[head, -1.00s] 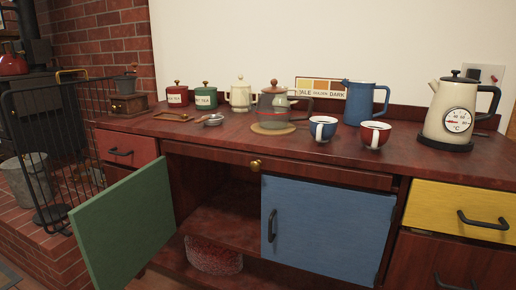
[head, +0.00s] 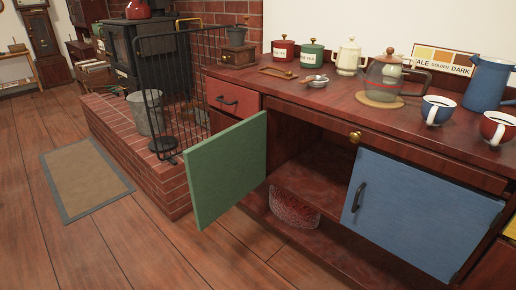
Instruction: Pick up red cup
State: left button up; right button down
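The red cup (head: 496,127) stands upright on the wooden counter at the right edge of the head view. It is white inside, with a white handle facing the front. A blue cup (head: 438,110) of the same shape stands just left of it. Neither of my grippers shows in the view, so nothing is seen touching the red cup.
A glass teapot (head: 384,77) and a blue jug (head: 487,84) stand behind the cups. A fireguard (head: 190,85) stands left. The wooden floor (head: 130,245) is clear in front.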

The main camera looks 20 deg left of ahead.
aim_at(496, 128)
jog(key=k, duration=0.8)
jog(key=k+z, duration=0.15)
jog(key=z, duration=0.2)
jog(key=k+z, duration=0.15)
jog(key=z, duration=0.25)
jog(key=k+l+z, duration=0.1)
jog(key=z, duration=0.25)
jog(key=j, duration=0.45)
jog(key=i+j+z, duration=0.15)
jog(key=j, duration=0.35)
jog(key=i+j, duration=0.1)
jog(key=j, duration=0.6)
jog(key=i+j, duration=0.1)
jog(key=j, duration=1.25)
jog(key=i+j, duration=0.15)
jog(key=j, duration=0.5)
jog(key=i+j, duration=0.1)
jog(key=j, duration=0.6)
jog(key=i+j, duration=0.1)
jog(key=j, duration=0.55)
